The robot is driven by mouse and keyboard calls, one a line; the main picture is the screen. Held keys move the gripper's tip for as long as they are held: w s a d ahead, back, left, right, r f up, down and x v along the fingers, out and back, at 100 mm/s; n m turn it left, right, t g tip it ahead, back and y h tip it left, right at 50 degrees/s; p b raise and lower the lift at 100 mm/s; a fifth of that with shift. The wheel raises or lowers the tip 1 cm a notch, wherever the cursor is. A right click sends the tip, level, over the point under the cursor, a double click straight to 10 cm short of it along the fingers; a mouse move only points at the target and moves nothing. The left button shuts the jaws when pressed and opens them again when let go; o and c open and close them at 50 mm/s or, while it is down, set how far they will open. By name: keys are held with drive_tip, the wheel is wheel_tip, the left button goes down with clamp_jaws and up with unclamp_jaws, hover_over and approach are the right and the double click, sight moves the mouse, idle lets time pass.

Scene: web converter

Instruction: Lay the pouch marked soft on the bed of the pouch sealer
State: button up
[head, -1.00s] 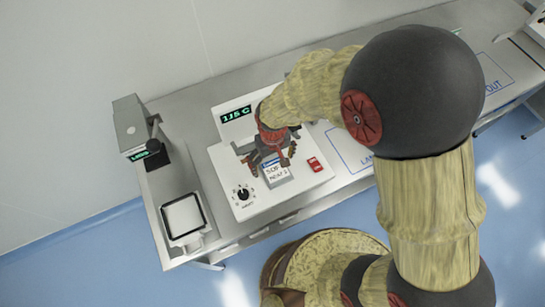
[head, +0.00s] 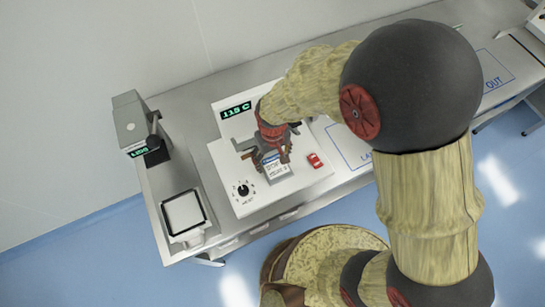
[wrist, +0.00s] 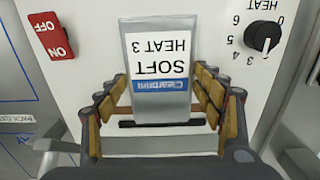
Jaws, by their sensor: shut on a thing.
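The pouch (head: 279,172) is grey with a white label and a blue band. In the wrist view the pouch (wrist: 160,95) reads "SOFT HEAT 3" upside down. My gripper (head: 272,158) is over the pouch sealer, shut on the pouch, with fingers on both sides of it in the wrist view (wrist: 162,112). The white sealer (head: 222,160) lies under the pouch. A dark strip (wrist: 128,124) crosses its bed below the pouch. I cannot tell whether the pouch touches the bed.
The sealer has a green "115 C" display (head: 237,111), a heat dial (head: 243,190) and a red switch (head: 315,160). A grey device (head: 131,122) and a white-topped tray (head: 184,214) stand to the left. An outlined bench area (head: 350,150) lies to the right.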

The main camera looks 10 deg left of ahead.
sight(272, 160)
drive_tip(key=shift+c, duration=1.2)
drive_tip(key=o, duration=1.2)
drive_tip(key=shift+o, duration=0.2)
wheel_tip(272, 160, up, 12)
drive_tip(key=shift+c, duration=0.5)
